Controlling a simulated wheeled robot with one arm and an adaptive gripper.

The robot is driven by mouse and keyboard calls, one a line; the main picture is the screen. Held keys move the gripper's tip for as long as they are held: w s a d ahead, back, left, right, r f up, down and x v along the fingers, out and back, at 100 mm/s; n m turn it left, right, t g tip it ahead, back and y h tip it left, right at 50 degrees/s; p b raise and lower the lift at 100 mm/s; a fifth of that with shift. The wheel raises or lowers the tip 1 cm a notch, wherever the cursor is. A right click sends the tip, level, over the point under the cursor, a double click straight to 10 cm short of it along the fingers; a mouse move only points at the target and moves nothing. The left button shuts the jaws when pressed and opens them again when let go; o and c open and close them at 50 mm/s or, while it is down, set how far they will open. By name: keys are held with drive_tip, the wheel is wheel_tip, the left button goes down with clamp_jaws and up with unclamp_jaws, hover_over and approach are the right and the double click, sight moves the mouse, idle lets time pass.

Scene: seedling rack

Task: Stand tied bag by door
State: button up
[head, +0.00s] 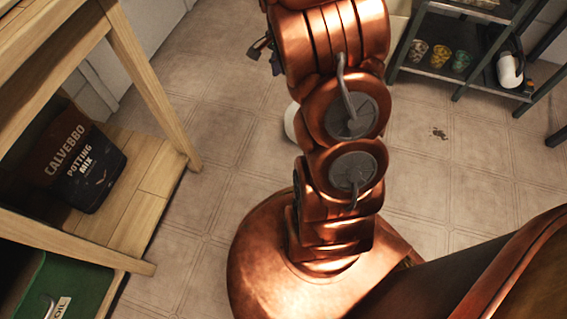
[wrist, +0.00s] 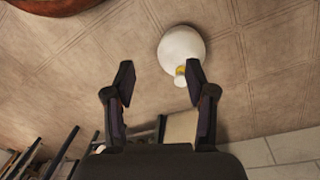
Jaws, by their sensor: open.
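The tied bag is a rounded white bag (wrist: 182,46) with a yellow tie and a small pale tuft, on the tiled floor in the wrist view. In the head view only a white sliver of what looks like it (head: 290,121) shows at the left of my arm. My gripper (wrist: 159,72) is open with nothing between its fingers. In the picture, its right fingertip overlaps the bag's tied end; I cannot tell whether they touch. In the head view dark parts of my gripper (head: 262,52) show beside my arm. I cannot make out a door.
A wooden shelf unit (head: 150,90) at left holds a potting mix bag (head: 82,163) and a green oil box (head: 62,287). A dark rack (head: 455,70) with small pots stands top right.

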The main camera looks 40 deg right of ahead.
drive_tip(key=s+a+r+n+g, duration=0.1)
drive_tip(key=s+a+r+n, duration=0.3)
drive_tip(key=s+a, duration=0.25)
drive_tip(key=s+a+r+n, duration=0.4)
drive_tip(key=s+a, duration=0.1)
drive_tip(key=a, duration=0.3)
drive_tip(key=s+a+r+n, duration=0.1)
drive_tip(key=s+a+n, duration=0.2)
drive_tip(key=s, duration=0.4)
drive_tip(key=s+a+n+g, duration=0.1)
drive_tip(key=s+a+n, duration=0.3)
drive_tip(key=s, duration=0.4)
drive_tip(key=shift+r+n, duration=0.35)
drive_tip(key=shift+n, duration=0.45)
drive_tip(key=shift+a, duration=0.1)
wheel_tip(320, 180, up, 38)
drive_tip(key=w+t+p, duration=0.1)
drive_tip(key=p, duration=3.5)
drive_tip(key=shift+w+t, duration=0.3)
drive_tip(key=shift+w, duration=0.05)
